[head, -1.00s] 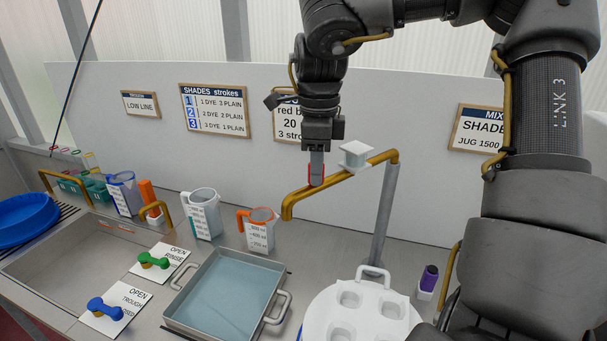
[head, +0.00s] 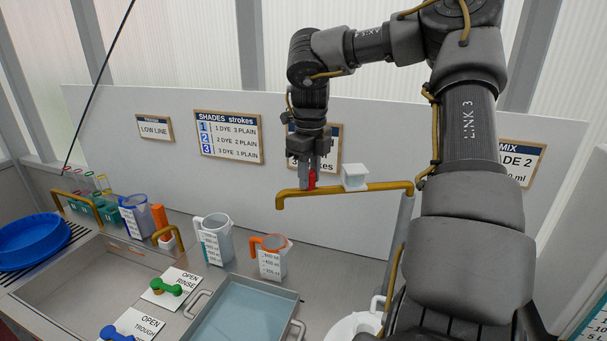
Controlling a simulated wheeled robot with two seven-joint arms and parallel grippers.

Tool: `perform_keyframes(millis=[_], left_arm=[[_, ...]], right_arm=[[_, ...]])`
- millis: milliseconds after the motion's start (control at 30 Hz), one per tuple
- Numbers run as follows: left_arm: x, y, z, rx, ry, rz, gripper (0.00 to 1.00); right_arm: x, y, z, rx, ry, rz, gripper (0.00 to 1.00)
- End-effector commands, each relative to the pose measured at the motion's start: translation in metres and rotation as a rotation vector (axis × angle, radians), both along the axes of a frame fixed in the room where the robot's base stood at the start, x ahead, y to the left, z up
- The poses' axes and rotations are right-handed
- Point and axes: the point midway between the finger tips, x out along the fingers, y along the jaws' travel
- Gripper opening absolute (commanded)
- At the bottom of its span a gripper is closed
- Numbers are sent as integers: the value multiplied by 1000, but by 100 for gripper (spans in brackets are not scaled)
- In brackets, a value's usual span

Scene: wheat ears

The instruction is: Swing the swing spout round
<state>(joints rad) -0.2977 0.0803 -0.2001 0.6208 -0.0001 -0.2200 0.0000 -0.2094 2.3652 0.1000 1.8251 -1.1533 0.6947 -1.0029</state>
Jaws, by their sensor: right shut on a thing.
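The swing spout (head: 378,188) is a brass-coloured pipe on top of a grey upright post (head: 400,222). A white block (head: 355,178) sits on the pipe. The spout runs nearly level to the left, and its bent-down outlet is at the left end. My right gripper (head: 311,184) points down from above and is shut on the spout near the outlet end, with red at its fingertips. My right arm hides the lower part of the post. My left gripper is not in view.
Below the spout are a grey tray (head: 193,308) with blue-grey liquid, an orange-rimmed jug (head: 271,262) and a white jug (head: 214,245). Green (head: 166,287) and blue (head: 117,333) valve handles stand by the sink (head: 85,285). A white panel (head: 250,185) stands behind.

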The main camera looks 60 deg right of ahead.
Motion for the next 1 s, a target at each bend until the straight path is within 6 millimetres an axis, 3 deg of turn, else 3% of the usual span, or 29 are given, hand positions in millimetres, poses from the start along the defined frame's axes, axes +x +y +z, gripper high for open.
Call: perform_keyframes(millis=[333,367,500,833,1000], left_arm=[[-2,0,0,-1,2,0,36],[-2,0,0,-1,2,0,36],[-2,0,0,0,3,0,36],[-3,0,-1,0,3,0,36],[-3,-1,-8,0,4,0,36]], right_arm=[[0,0,0,-1,4,-2,0],[0,0,-1,-1,4,-2,31],[0,0,0,-1,3,-2,49],[-1,-1,2,-1,2,-3,50],[0,-1,22,-5,-2,-3,50]])
